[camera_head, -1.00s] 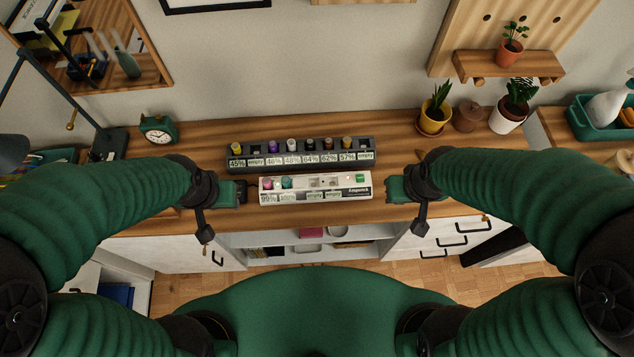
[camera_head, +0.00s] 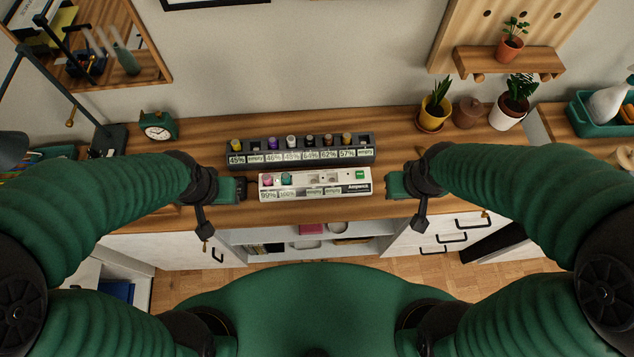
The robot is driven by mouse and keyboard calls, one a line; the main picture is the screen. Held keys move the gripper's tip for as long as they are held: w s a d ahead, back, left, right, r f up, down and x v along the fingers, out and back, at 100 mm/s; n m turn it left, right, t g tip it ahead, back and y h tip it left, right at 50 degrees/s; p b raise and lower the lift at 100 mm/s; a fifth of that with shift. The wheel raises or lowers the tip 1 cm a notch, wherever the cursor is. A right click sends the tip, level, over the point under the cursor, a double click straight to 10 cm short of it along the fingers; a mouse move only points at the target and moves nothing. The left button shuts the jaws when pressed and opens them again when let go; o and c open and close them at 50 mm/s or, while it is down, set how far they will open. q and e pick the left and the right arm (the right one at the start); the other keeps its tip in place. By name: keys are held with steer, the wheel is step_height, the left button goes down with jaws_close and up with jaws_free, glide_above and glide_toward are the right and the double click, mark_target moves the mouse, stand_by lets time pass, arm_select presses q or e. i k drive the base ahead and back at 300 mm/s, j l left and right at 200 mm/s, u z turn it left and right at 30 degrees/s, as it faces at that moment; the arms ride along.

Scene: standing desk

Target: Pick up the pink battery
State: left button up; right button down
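The pink battery (camera_head: 267,180) stands upright in the leftmost slot of the white charger (camera_head: 317,186), above a label reading 99%. A teal battery (camera_head: 286,179) stands in the slot to its right, labelled 100%. My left gripper (camera_head: 243,188) is just left of the white charger, close to the pink battery but apart from it. My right gripper (camera_head: 388,186) is to the right of the charger's right end. The fingers of both grippers are too small and dark to show whether they are open.
A dark battery rack (camera_head: 300,152) with several batteries stands behind the charger. An alarm clock (camera_head: 158,128) is at the back left. Potted plants (camera_head: 434,110) and a brown pot (camera_head: 467,115) stand at the back right. The desk between the charger and plants is fairly clear.

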mark_target(267, 178)
steer(key=j+u, duration=0.15)
steer(key=j, duration=0.25)
steer(key=i+j+u, duration=0.2)
steer(key=j, duration=0.15)
steer(key=j+u, duration=0.15)
steer(key=j, duration=0.25)
steer(key=i+j+u, duration=0.15)
steer(key=j, duration=0.2)
steer(key=k, duration=0.05)
